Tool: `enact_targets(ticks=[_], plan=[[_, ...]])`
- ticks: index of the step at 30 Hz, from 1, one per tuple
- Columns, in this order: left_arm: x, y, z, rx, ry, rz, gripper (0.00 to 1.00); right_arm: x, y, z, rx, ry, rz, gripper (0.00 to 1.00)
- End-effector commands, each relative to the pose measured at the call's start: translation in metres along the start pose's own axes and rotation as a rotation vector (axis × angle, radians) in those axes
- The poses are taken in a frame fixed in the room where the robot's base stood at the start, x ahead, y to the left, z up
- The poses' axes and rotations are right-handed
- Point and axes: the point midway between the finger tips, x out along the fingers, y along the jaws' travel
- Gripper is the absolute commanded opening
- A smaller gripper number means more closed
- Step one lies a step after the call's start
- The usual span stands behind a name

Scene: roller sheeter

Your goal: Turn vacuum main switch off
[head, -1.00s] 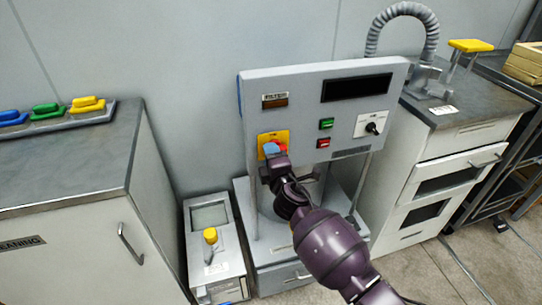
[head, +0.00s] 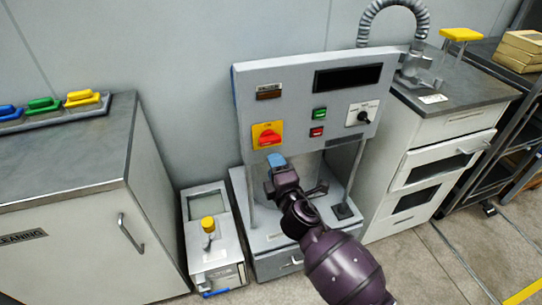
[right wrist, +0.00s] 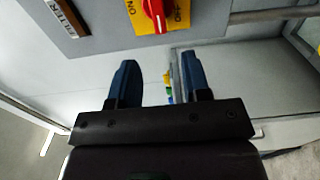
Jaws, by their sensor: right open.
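The vacuum main switch (head: 268,137) is a red rotary knob on a yellow plate, at the lower left of the grey control panel (head: 292,101). In the head view its red handle looks to lie roughly across the plate. In the right wrist view the switch (right wrist: 155,10) is cut off by the top edge, with ON and OFF lettering partly visible on its plate. My right gripper (head: 275,160) is just below the switch and apart from it. Its blue fingers (right wrist: 158,70) are spread and empty. My left gripper is not in view.
The panel also carries a green button (head: 319,114), a red button (head: 317,132), a black selector knob (head: 363,116) and a dark display (head: 348,78). A small unit with a yellow knob (head: 208,224) stands at lower left. Cabinets (head: 75,235) flank the machine.

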Motion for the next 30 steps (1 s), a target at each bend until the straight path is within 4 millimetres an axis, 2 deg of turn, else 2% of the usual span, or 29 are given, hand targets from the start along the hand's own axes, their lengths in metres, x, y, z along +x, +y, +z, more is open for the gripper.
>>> enact_targets(ticks=[3,7,30], plan=[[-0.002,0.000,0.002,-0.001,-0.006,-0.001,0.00,-0.012,0.000,0.001,0.000,-0.001,-0.001,0.44],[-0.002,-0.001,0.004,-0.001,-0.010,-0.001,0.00,-0.017,0.000,0.001,0.000,-0.001,0.000,0.44],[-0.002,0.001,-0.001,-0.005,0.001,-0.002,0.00,-0.018,0.000,0.000,0.000,0.000,0.000,0.44]])
